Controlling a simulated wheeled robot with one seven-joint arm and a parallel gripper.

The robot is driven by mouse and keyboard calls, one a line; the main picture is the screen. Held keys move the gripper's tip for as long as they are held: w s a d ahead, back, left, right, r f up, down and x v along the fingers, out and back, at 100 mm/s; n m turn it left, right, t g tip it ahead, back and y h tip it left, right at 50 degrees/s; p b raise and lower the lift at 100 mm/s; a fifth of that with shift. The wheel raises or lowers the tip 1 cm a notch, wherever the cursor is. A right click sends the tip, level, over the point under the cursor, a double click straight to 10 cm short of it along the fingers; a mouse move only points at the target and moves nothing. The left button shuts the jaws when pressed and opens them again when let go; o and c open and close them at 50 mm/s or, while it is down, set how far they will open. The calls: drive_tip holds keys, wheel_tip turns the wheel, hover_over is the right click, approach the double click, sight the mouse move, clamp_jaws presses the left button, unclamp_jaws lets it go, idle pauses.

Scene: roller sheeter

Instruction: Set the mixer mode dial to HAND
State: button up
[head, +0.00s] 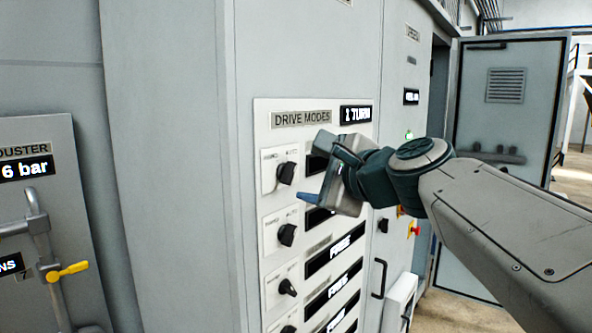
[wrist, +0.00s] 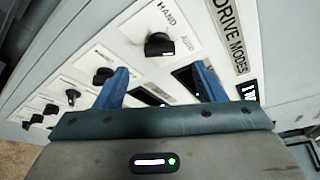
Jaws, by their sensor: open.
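A drive modes panel (head: 262,205) carries a column of black rotary dials. The top dial (head: 286,173) sits nearest the DRIVE MODES heading; it also shows in the wrist view (wrist: 158,45), with HAND and AUTO printed beside it. Its knob looks turned toward the AUTO side there, though its exact setting is hard to read. No mixer label is legible. My gripper (wrist: 161,80) is open and empty, its two blue fingers apart. In the head view, my gripper (head: 316,170) is just right of the top dial, apparently touching nothing, and partly hides the top displays.
More dials sit below the top one: the second (head: 287,235) and third (head: 288,287). Lit displays (head: 335,256) run beside them. A door handle (head: 379,279) and a red button (head: 415,230) are right of the panel. A yellow-handled valve (head: 67,271) is at left.

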sight(292, 174)
drive_tip(key=x, duration=0.6)
drive_tip(key=shift+w+a+f+p, duration=0.1)
drive_tip(key=shift+w+a+p, duration=0.15)
drive_tip(key=shift+w+p, duration=0.05)
drive_tip(key=c, duration=1)
